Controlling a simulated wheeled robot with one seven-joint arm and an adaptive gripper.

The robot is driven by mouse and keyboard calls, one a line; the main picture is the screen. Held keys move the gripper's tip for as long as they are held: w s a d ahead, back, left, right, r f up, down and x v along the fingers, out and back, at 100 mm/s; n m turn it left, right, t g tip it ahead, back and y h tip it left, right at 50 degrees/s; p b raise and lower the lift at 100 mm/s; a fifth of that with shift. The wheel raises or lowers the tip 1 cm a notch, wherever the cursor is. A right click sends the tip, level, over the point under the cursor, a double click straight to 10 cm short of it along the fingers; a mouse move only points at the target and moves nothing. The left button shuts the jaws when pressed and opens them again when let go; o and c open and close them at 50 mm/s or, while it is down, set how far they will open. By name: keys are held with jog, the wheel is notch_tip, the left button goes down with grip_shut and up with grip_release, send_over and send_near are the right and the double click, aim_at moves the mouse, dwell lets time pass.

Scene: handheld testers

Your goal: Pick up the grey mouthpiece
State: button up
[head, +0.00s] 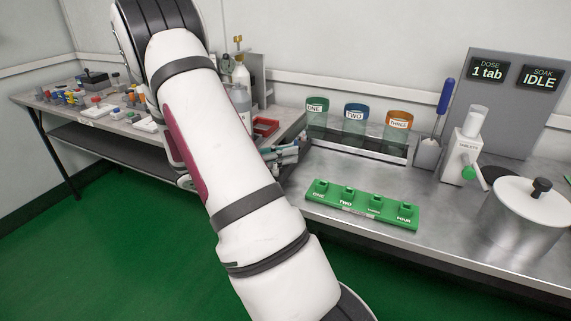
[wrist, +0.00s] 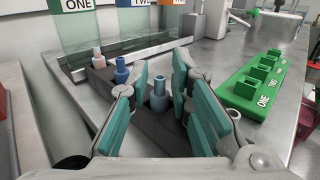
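My gripper (wrist: 161,72) is open, its teal-padded fingers apart. A grey-blue mouthpiece (wrist: 158,95) stands upright in the gap between them, in a dark holder; I cannot tell whether a pad touches it. A pink mouthpiece (wrist: 97,58) and a blue one (wrist: 121,70) stand in the same row to the left. In the head view my gripper (head: 285,154) is partly hidden behind my arm, low at the bench's left end, and the mouthpieces cannot be made out.
A green rack (head: 362,204) marked ONE to FOUR lies at the bench's front. Beakers ONE (head: 317,116), TWO (head: 355,120) and THREE (head: 397,128) stand in a metal tray behind. A tablet dispenser (head: 463,150) and a lidded pot (head: 517,225) stand at the right.

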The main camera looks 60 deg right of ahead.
jog(key=shift+s+d, duration=0.1)
grip_shut()
